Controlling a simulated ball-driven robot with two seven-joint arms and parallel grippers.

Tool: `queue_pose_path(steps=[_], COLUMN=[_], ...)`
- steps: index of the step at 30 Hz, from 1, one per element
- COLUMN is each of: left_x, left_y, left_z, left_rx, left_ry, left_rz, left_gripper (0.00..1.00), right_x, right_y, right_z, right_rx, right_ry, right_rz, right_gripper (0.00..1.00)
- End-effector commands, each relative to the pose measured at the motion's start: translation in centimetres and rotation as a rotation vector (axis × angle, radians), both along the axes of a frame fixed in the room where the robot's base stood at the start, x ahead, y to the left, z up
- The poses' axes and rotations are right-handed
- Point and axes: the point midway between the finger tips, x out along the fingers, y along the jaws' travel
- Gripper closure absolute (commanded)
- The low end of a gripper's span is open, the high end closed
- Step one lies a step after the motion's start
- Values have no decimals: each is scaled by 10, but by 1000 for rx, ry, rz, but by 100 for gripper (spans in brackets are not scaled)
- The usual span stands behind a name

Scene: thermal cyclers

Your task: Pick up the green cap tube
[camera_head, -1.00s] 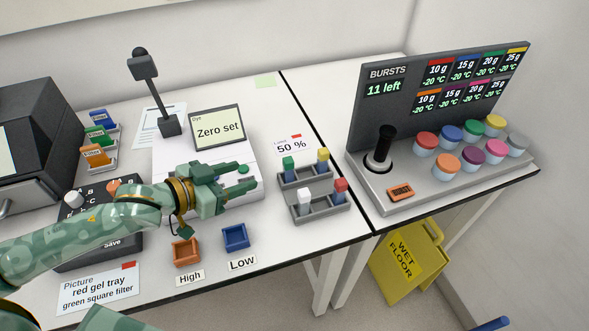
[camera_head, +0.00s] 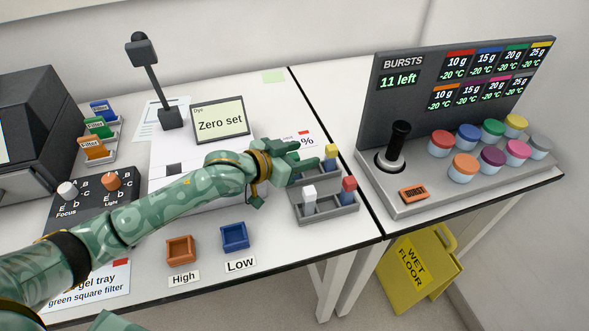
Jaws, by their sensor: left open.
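The grey tube rack (camera_head: 331,214) stands near the right edge of the white table. It holds a yellow-capped tube (camera_head: 331,152), a white-capped tube (camera_head: 309,193) and a red-capped tube (camera_head: 349,186). My left gripper (camera_head: 311,157) is over the back left part of the rack, open, its fingers pointing right. It covers the place of the green cap tube, which I cannot make out now. I cannot tell whether the fingers are around it. My right gripper is not in view.
A blue tray (camera_head: 235,236) and an orange tray (camera_head: 180,248) sit at the front edge. The Zero set display (camera_head: 219,119) is behind my arm. A dispenser console (camera_head: 425,195) with several coloured jars stands right of the rack.

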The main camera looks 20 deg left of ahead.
Motion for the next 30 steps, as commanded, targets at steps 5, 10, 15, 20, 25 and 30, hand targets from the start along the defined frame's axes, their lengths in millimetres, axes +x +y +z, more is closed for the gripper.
queue_pose_path(steps=[5, 10, 15, 20, 25, 30], left_x=[1, 1, 1, 1, 1, 2], left_y=[-1, -1, -1, 0, -1, 0], left_z=[0, 0, 0, 0, 4, 27], left_rx=[1, 1, 1, 1, 1, 2], left_ry=[0, -1, 0, 0, -1, -5], left_rz=[0, 0, 0, 0, 1, 1], left_gripper=[50, 80, 95, 95, 95, 100], right_x=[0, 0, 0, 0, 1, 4], right_y=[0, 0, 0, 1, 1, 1], right_z=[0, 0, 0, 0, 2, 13], right_rx=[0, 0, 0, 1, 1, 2], right_ry=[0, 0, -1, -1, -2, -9], right_rz=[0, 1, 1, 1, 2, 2], right_gripper=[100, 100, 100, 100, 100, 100])
